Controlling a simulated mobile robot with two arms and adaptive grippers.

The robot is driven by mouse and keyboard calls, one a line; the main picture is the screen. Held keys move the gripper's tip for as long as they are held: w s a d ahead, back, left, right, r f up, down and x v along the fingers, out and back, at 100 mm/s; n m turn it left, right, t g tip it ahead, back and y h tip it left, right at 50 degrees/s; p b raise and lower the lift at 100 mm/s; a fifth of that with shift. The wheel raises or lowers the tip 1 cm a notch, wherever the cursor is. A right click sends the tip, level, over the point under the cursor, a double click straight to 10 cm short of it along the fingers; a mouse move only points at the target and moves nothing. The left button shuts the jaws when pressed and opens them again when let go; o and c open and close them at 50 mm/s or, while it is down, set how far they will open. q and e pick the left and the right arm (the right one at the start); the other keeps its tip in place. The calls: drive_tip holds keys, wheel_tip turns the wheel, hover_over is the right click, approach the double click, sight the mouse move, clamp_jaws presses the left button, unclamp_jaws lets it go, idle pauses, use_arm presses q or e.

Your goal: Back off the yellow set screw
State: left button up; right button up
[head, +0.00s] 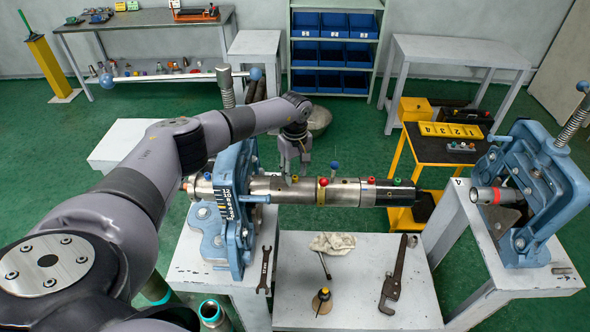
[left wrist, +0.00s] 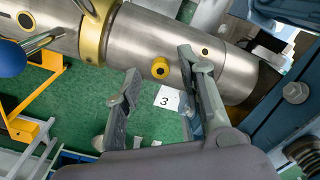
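The yellow set screw (left wrist: 160,68) stands on the steel pipe (left wrist: 140,45) in the left wrist view, with a dark socket in its head. In the head view a small yellow spot on the pipe (head: 345,192) at my left gripper (head: 294,172) looks like it. My left gripper (left wrist: 159,64) is open, its two fingertips on either side of the screw; whether they touch it I cannot tell. The blue vise (head: 232,205) clamps the pipe at the left. My right gripper is not in view.
A yellow collar (head: 321,191) and a blue ball handle (left wrist: 11,58) sit close by on the pipe. Other coloured knobs line the pipe. A wrench (head: 264,270), a pipe wrench (head: 394,278) and a rag (head: 332,242) lie below. A second vise (head: 535,195) stands right.

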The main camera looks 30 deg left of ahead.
use_arm(q)
drive_tip(key=shift+f, duration=0.45)
clamp_jaws()
idle(0.3)
